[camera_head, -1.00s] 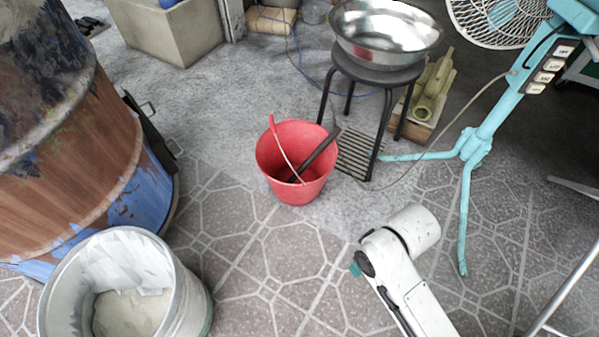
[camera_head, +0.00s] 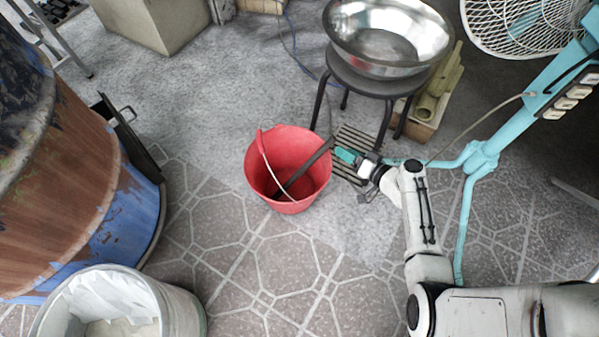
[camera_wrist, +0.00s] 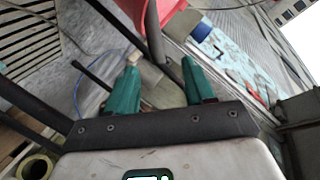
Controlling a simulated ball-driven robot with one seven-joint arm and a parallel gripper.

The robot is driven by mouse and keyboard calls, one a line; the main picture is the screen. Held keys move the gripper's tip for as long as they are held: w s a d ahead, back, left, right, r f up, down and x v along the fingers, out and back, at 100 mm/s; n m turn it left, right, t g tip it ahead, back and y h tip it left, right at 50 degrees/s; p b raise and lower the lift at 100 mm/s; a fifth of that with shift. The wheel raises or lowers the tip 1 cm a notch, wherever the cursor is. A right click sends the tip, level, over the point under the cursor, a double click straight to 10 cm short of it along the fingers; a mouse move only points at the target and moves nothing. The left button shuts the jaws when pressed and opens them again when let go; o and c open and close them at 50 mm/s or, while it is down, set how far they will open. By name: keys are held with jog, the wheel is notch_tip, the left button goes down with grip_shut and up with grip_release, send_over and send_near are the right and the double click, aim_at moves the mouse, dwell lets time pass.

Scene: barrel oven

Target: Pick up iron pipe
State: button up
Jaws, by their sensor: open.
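The iron pipe (camera_head: 312,163) is a dark, slim rod leaning in the red bucket (camera_head: 252,172). Its upper end rises over the bucket's right rim. My gripper (camera_head: 344,155), with green fingers, is just right of that upper end. In the wrist view my gripper (camera_wrist: 160,65) has its two fingers spread apart. A dark rod (camera_wrist: 152,32), apparently the pipe, runs down from beside the red bucket (camera_wrist: 172,9) toward the gap between them. I cannot tell whether the fingers touch it. The pipe's lower end is in the bucket.
A black stool (camera_head: 362,80) with a metal basin (camera_head: 385,40) stands behind my gripper, its legs close by. A slatted floor grate (camera_head: 352,140) lies beneath. A turquoise fan stand (camera_head: 485,155) is on the right. A rusty barrel (camera_head: 90,190) and a pale bin (camera_head: 180,305) are left.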

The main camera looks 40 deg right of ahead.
aim_at(333, 143)
jog(key=x, duration=0.3)
jog(key=shift+f+b, duration=0.1)
jog(key=shift+b, duration=0.25)
jog(key=shift+d+b+x, duration=0.15)
jog(key=shift+b+x, duration=0.4)
jog(key=shift+x, duration=0.8)
jog(key=shift+d+b+x, duration=0.1)
jog(key=shift+b+x, duration=0.4)
jog(key=shift+x, duration=0.8)
jog(key=shift+c, duration=0.2)
grip_shut()
